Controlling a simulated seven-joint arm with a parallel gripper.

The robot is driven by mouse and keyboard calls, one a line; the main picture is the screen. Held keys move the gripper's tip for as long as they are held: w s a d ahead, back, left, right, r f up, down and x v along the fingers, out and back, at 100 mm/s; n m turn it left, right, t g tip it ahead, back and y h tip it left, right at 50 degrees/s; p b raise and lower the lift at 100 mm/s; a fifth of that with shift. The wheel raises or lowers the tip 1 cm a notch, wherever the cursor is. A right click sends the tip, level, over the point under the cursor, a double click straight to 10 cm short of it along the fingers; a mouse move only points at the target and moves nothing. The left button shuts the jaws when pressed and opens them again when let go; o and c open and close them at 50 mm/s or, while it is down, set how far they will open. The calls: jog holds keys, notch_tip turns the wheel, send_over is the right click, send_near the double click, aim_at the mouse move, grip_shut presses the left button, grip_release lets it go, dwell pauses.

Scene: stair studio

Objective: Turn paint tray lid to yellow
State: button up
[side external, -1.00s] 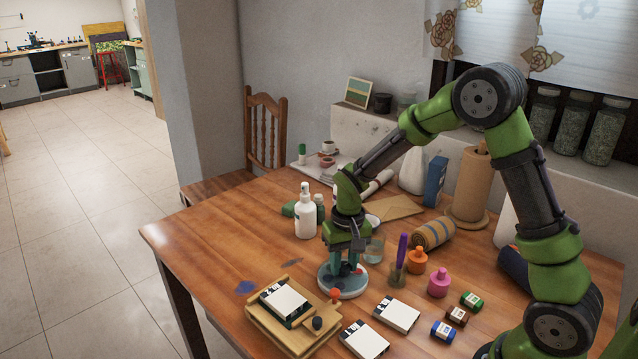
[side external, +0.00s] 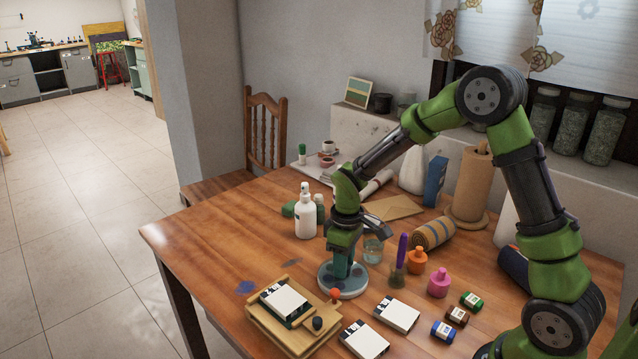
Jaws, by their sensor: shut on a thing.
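The round paint tray (side external: 343,290) has a pale grey-blue lid and lies flat on the table. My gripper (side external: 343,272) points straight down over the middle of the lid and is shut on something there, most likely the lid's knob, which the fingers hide. A small orange-red ball (side external: 335,295) shows at the tray's front edge. Dark patches show on the lid, but the fingers cover part of it. I cannot make out a yellow section from this view.
A wooden press board (side external: 262,325) with a white card stands front left. A white pump bottle (side external: 305,215) and a glass (side external: 372,250) stand behind.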

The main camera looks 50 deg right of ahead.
aim_at(349, 276)
jog(key=shift+r+n, duration=0.1)
jog(key=shift+n, duration=0.2)
jog(key=o, duration=1)
jog(key=shift+o, duration=0.2)
notch_tip(349, 276, up, 17)
jog(key=shift+d, duration=0.25)
jog(key=shift+w, duration=0.1)
jog(key=s+a+r+m+t, duration=0.2)
jog(key=s+m+t, duration=0.1)
jog(key=s, duration=0.5)
jog(key=s+a+r+m+t+y, duration=0.1)
jog(key=s+a+r+m+t, duration=0.1)
jog(key=s, duration=0.6)
jog(key=a+m+t, duration=0.1)
jog(key=m+t, duration=0.1)
jog(key=m, duration=0.1)
jog(key=shift+s+a+r+y, duration=0.15)
jog(key=shift+s+a+y, duration=0.05)
jog(key=shift+s+y, duration=0.1)
